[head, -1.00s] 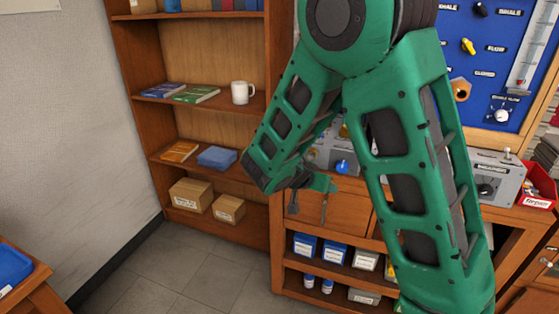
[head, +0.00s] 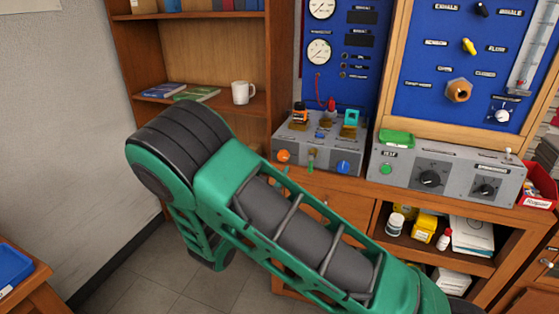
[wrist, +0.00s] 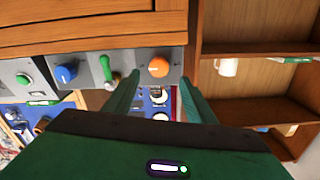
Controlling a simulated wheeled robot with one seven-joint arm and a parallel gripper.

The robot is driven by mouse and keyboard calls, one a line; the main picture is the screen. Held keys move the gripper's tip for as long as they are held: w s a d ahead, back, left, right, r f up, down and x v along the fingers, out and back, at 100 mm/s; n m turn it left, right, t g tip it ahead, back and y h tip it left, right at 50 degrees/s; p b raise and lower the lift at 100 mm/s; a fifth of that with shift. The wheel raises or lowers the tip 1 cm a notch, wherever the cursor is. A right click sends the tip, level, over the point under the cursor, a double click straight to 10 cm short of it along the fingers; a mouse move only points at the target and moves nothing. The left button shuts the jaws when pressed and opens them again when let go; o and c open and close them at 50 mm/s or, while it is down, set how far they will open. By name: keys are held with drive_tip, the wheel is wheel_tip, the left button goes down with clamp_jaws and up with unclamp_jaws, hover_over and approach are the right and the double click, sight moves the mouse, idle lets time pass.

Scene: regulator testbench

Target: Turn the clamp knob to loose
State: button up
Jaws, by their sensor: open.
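The grey box (head: 326,143) on the bench carries an orange knob (head: 284,156), a small green lever (head: 311,160) and a blue knob (head: 343,167) on its front. Their labels are too small to read, so I cannot tell which control is the clamp knob. In the wrist view the picture is inverted; the orange knob (wrist: 158,67), green lever (wrist: 108,70) and blue knob (wrist: 65,74) show again. My gripper (wrist: 158,84) is open and empty. Its fingers point at the box and frame the orange knob; I see no contact.
A second grey box (head: 447,171) with a green button and black knobs stands to the right. Blue gauge panels (head: 340,80) rise behind. A shelf with a white mug (head: 242,92) is at the left. A red bin (head: 540,186) sits at the far right.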

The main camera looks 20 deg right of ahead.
sight(281, 157)
drive_tip(key=x, duration=0.7)
drive_tip(key=shift+w+d, duration=0.2)
drive_tip(key=shift+w, duration=0.05)
drive_tip(key=c, duration=1)
